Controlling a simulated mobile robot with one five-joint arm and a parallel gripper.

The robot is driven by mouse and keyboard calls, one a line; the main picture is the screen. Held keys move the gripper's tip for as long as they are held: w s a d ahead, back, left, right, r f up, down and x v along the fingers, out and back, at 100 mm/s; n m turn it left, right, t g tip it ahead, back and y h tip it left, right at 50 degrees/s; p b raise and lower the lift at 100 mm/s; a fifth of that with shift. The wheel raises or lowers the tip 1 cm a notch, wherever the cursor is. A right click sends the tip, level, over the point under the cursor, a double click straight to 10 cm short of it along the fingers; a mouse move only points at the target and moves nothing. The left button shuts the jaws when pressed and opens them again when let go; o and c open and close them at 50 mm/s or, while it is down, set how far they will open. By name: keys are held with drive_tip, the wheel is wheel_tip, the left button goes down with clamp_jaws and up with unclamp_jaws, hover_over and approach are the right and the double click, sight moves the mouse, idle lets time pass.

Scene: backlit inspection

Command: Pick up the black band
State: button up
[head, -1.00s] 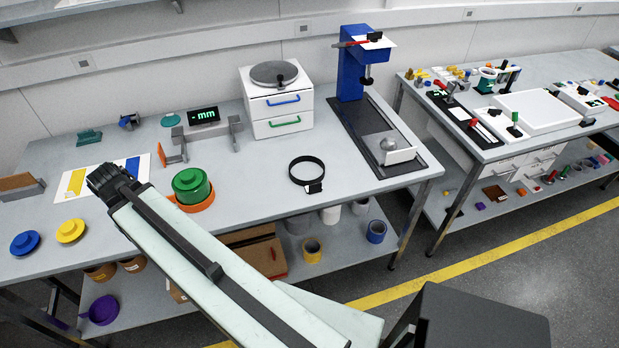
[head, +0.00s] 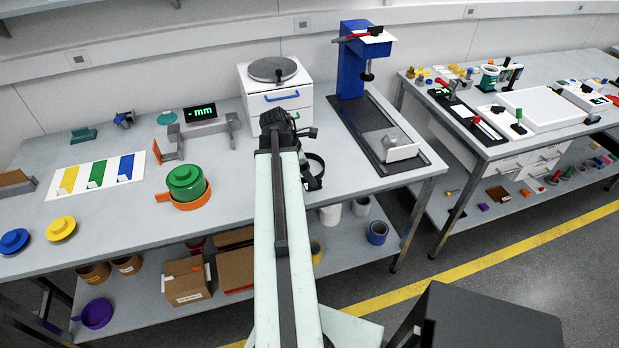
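The black band (head: 321,168) lies on the grey workbench, just right of my forearm in the head view. My arm covers its left part, and only its right side and the small clasp at its front edge show. My gripper (head: 308,133) is at the far end of my arm, in front of the white drawer unit. In the picture it is just above and left of the band. It is small and dark, and I cannot tell whether its fingers are open or shut. I cannot tell its height over the bench.
The white drawer unit (head: 258,98) stands behind my gripper. The blue stand (head: 352,68) with its dark base plate (head: 360,135) is to the right. Bench surface right of the band is clear.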

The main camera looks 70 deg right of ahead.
drive_tip(key=b+x, duration=0.4)
drive_tip(key=x, duration=0.1)
drive_tip(key=shift+w+d+f+b, duration=0.1)
drive_tip(key=shift+d+f+b, duration=0.15)
drive_tip(key=shift+f+b, duration=0.1)
drive_tip(key=shift+r, duration=0.25)
drive_tip(key=c, duration=1.1)
